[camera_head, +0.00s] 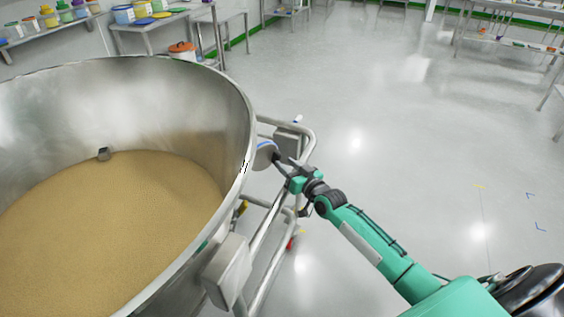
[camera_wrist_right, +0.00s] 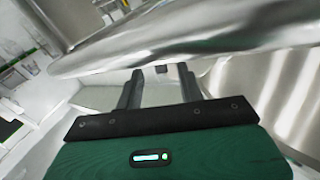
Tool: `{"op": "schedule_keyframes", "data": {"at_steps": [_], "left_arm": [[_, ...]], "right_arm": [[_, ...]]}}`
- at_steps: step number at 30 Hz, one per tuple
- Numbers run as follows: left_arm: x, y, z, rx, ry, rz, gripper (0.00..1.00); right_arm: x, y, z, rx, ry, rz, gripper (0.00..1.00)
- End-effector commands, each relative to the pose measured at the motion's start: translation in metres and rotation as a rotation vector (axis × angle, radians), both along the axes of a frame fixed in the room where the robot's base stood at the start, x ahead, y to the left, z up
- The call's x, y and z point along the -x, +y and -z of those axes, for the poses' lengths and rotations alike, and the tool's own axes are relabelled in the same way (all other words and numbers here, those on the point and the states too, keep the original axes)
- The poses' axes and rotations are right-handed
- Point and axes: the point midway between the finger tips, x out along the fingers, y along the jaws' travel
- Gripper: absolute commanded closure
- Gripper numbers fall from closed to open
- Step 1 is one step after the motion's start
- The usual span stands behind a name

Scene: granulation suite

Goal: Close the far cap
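The far cap appears to be the round grey disc with a blue rim (camera_head: 265,155) at the right outer side of the big steel vessel (camera_head: 225,100) in the head view. It stands tilted beside a grey box (camera_head: 288,141) on the vessel's tubular frame. My right gripper (camera_head: 283,161) is right beside the disc, its fingers pointing toward the vessel; I cannot tell whether they touch it. In the right wrist view the two fingers (camera_wrist_right: 160,88) are spread apart with nothing clearly held between them. My left gripper is out of view.
The vessel holds tan granules (camera_head: 120,215). A second grey box (camera_head: 229,271) sits nearer on the vessel's side. Steel rails (camera_head: 268,250) run around the outside, close to my right gripper. The floor (camera_head: 400,150) to the right is open.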

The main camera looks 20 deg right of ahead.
Motion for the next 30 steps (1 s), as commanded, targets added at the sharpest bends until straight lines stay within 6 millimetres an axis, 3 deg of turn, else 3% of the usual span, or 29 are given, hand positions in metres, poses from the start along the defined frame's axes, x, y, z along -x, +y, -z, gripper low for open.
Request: {"op": "schedule_keyframes", "data": {"at_steps": [7,19,25,30], "left_arm": [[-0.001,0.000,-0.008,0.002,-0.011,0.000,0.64],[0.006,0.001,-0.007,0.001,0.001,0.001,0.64],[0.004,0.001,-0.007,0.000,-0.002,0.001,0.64],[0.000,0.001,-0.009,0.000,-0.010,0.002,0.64]], "right_arm": [[-0.024,0.005,0.000,-0.002,-0.001,0.000,0.62],[-0.029,0.007,0.000,-0.001,0.000,0.000,0.62],[-0.029,0.007,0.000,-0.001,0.000,0.000,1.00],[-0.029,0.007,0.000,-0.001,0.000,0.000,1.00]]}}
